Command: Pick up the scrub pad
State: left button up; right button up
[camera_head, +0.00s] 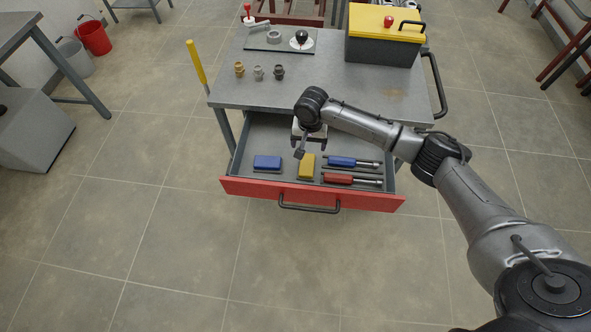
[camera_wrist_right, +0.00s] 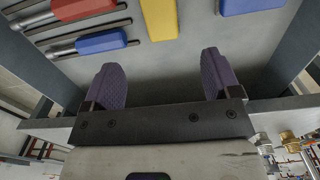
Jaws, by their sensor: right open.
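A blue rectangular pad (camera_head: 267,162) lies in the left part of the open drawer, and it shows at the top right of the right wrist view (camera_wrist_right: 250,5). A yellow block (camera_head: 306,166) lies beside it in the middle of the drawer, and it shows at the top middle of the right wrist view (camera_wrist_right: 160,18). I cannot tell which one is the scrub pad. My right gripper (camera_head: 308,146) is over the back of the drawer, near the yellow block, apart from both. Its purple fingers (camera_wrist_right: 168,75) are spread with nothing between them. My left gripper is out of view.
Tools with blue (camera_head: 350,162) and red (camera_head: 345,179) handles lie right of the yellow block. The red-fronted drawer (camera_head: 240,188) sticks out under the grey cart top (camera_head: 320,90). Several small fittings and a yellow-lidded toolbox (camera_head: 385,45) stand on top.

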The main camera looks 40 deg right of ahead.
jog(key=b, duration=0.2)
send_over(307, 162)
jog(key=f, duration=0.7)
jog(key=shift+s+a, duration=0.1)
jog(key=shift+s, duration=0.2)
jog(key=shift+w+f+b, duration=0.2)
jog(key=shift+f+b, duration=0.65)
jog(key=shift+f, duration=1.7)
jog(key=c, duration=1.1)
jog(key=shift+r, duration=0.1)
